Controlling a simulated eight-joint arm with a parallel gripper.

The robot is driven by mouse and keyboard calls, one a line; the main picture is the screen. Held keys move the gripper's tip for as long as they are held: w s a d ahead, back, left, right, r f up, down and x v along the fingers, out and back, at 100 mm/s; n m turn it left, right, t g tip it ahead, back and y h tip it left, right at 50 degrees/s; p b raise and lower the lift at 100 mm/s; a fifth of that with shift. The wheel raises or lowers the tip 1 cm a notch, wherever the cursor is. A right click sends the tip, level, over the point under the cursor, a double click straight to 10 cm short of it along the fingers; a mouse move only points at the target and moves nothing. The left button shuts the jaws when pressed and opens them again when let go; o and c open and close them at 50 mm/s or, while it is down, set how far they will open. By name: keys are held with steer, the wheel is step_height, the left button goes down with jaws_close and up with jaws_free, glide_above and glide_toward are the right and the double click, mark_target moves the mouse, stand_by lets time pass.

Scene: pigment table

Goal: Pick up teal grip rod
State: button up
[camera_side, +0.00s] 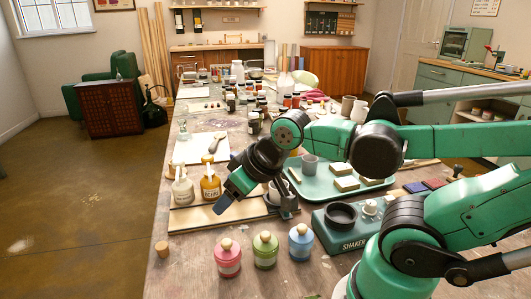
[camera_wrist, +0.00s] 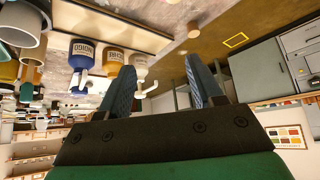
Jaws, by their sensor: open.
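I cannot pick out a teal grip rod for certain in either view. My gripper (camera_side: 227,198) hangs over the front left of the table, its blue fingers pointing down and left. The wrist view shows the two fingers (camera_wrist: 160,78) apart with nothing held between them. In the side view the gripper is close to an ochre pump bottle (camera_side: 210,186) and a white pump bottle (camera_side: 181,190). The wrist view also shows an indigo bottle (camera_wrist: 82,58), which my arm hides in the side view.
Pink (camera_side: 228,260), green (camera_side: 265,252) and blue (camera_side: 301,244) jars stand in front. A shaker (camera_side: 345,240) and a green tray (camera_side: 375,178) with pale blocks are right. A cork (camera_side: 162,248) sits near the left edge.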

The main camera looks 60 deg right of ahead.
stand_by(0.3)
steer(key=w+d+r+g+h, duration=0.1)
steer(key=w+d+r+g, duration=0.1)
steer(key=w+d+r, duration=0.35)
steer(key=d+g, duration=0.1)
steer(key=d, duration=0.5)
steer(key=d+g, duration=0.1)
steer(key=d, duration=0.6)
steer(key=w+d+g+y, duration=0.1)
steer(key=d, duration=0.5)
steer(key=shift+d+f+g, duration=0.2)
steer(key=shift+f+g, duration=0.1)
steer(key=shift+g, duration=0.1)
steer(key=f, duration=0.9)
steer(key=shift+w+a+f, duration=0.25)
steer(key=shift+w+f, duration=0.05)
steer(key=shift+w, duration=0.1)
steer(key=shift+f, duration=0.55)
jaws_close()
